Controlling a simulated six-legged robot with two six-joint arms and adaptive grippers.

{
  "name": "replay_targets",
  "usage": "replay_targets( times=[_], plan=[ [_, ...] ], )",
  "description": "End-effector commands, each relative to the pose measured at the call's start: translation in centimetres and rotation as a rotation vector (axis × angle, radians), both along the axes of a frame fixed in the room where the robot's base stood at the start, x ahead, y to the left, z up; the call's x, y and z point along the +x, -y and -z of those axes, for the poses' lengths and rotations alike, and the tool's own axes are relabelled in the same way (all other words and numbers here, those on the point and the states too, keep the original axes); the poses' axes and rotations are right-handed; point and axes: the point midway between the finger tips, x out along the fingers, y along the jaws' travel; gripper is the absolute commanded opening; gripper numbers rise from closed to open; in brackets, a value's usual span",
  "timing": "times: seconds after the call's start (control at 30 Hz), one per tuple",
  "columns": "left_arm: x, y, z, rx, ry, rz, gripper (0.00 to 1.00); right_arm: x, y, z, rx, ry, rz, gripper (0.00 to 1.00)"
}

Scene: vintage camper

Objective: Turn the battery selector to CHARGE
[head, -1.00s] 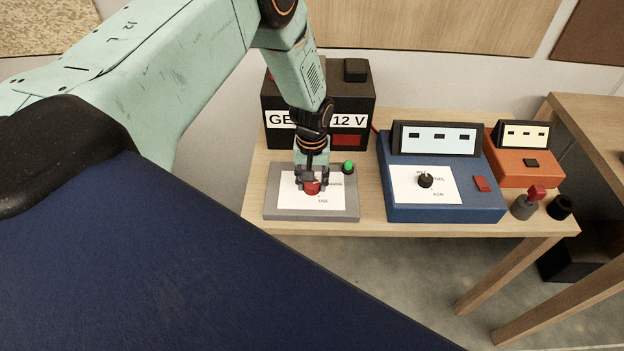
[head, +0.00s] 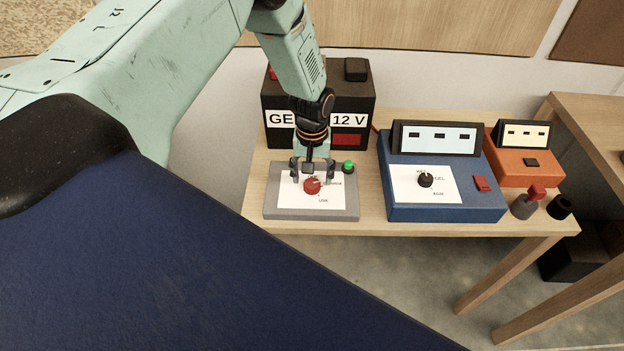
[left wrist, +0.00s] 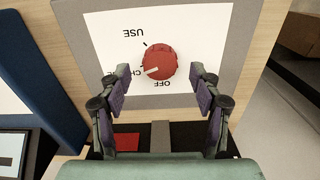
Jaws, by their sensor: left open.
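The battery selector is a red round knob (head: 312,186) on a white label card on a grey panel (head: 268,208). In the left wrist view the knob (left wrist: 160,60) has a white pointer line aimed at the partly hidden "CH..." label (left wrist: 118,71). "USE" and "OFF" stand to either side of that label. In the head view "CHARGE" is right of the knob. My left gripper (head: 311,173) is open just above and behind the knob, its fingers apart and clear of it. My right gripper is not in view.
A green lamp (head: 348,166) sits at the panel's back right corner. A black 12 V battery box (head: 318,100) stands close behind the panel.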

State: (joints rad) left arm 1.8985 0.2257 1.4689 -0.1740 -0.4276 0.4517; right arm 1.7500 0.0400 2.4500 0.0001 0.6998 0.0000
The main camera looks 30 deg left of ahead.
Motion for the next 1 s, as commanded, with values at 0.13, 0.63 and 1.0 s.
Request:
replay_targets(
  times=[0.13, 0.63, 1.0],
  plan=[
    [0.1, 0.0, -3.3, 0.0, 0.004, 0.0, 0.64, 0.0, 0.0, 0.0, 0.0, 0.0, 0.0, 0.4],
    [-0.1, 0.0, -9.6, 0.0, -0.002, 0.001, 0.64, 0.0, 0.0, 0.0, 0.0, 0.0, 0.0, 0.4],
    [-0.1, 0.0, -9.7, 0.0, -0.002, 0.001, 0.64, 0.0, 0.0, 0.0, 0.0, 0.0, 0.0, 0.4]
  ],
)
